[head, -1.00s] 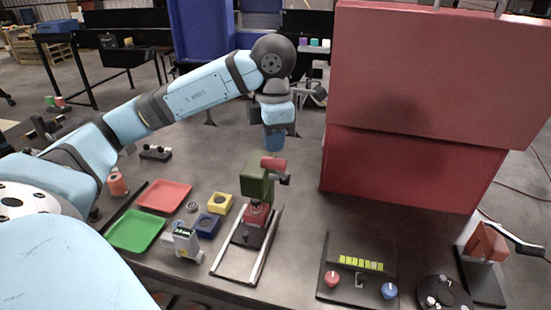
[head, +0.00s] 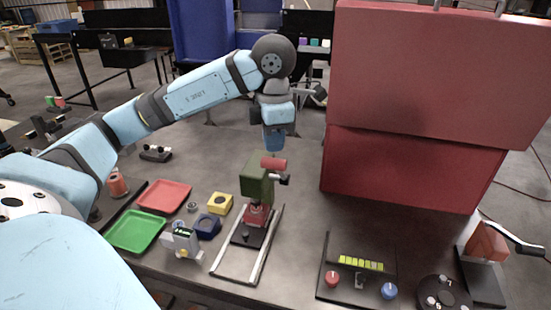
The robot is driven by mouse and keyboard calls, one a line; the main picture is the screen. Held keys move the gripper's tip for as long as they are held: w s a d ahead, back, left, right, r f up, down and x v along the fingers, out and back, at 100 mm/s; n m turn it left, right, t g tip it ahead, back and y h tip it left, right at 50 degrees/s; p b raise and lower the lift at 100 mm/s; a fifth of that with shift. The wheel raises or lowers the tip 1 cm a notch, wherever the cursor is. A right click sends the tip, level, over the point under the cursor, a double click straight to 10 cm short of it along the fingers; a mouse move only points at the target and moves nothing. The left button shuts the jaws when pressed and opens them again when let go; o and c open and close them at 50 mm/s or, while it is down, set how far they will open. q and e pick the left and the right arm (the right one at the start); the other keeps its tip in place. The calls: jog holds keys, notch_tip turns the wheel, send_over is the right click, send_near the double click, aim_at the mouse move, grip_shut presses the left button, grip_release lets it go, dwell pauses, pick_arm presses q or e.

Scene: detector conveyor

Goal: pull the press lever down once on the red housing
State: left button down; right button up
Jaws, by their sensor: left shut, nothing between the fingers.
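A small press stands on the table. It has a green upper body (head: 255,178), a red housing (head: 257,213) below it and a dark base plate (head: 244,238) between two light rails. Its press lever (head: 273,163) has a red cylindrical grip near the top of the green body, with a dark piece at its right. My left gripper (head: 274,150) points down right above or behind the lever grip. It is shut, with nothing held. Its fingertips are hard to make out, and I cannot tell whether they touch the lever. My right gripper is out of view.
Left of the press are a red tray (head: 164,197), a green tray (head: 135,231), a yellow block (head: 220,203), a blue block (head: 207,226) and a small grey device (head: 182,243). A large red cabinet (head: 412,170) stands at right. A knobbed panel (head: 357,280) lies in front of it.

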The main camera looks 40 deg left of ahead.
pick_arm(q)
jog(key=shift+f, duration=0.1)
jog(key=shift+f+b, duration=1.1)
jog(key=shift+s+d+f+b, duration=0.4)
jog(key=shift+s+f+b, duration=0.2)
jog(key=shift+s+f, duration=0.1)
jog(key=shift+s+d+f+b, duration=0.35)
jog(key=shift+s+f+b, duration=0.25)
jog(key=shift+f+b, duration=0.2)
jog(key=shift+f, duration=0.1)
